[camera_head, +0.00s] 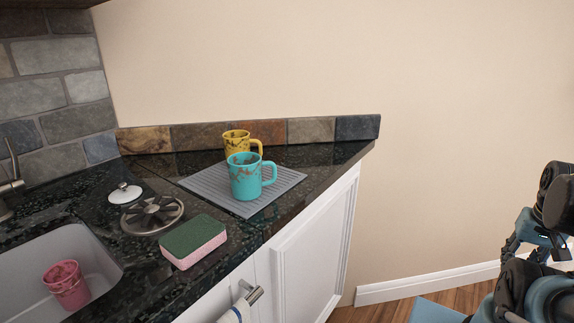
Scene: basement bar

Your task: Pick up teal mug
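The teal mug (245,182) stands upright on a grey ribbed mat (197,181) on the dark counter. It has brownish stains, and its handle points right. A yellow mug (236,141) stands just behind it and is partly hidden by it. My arm shows at the right edge, folded and well apart from the mugs. Dark parts that look like my gripper (511,246) show there, partly hidden by arm links. I cannot tell whether it is open or shut.
A green-and-pink sponge (193,243), a metal strainer (152,214) and a white knobbed lid (125,193) lie left of the mat. A pink cup (67,287) is in the sink (40,262). A stone backsplash (310,130) edges the counter behind. Wooden floor is right of the white cabinet (312,250).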

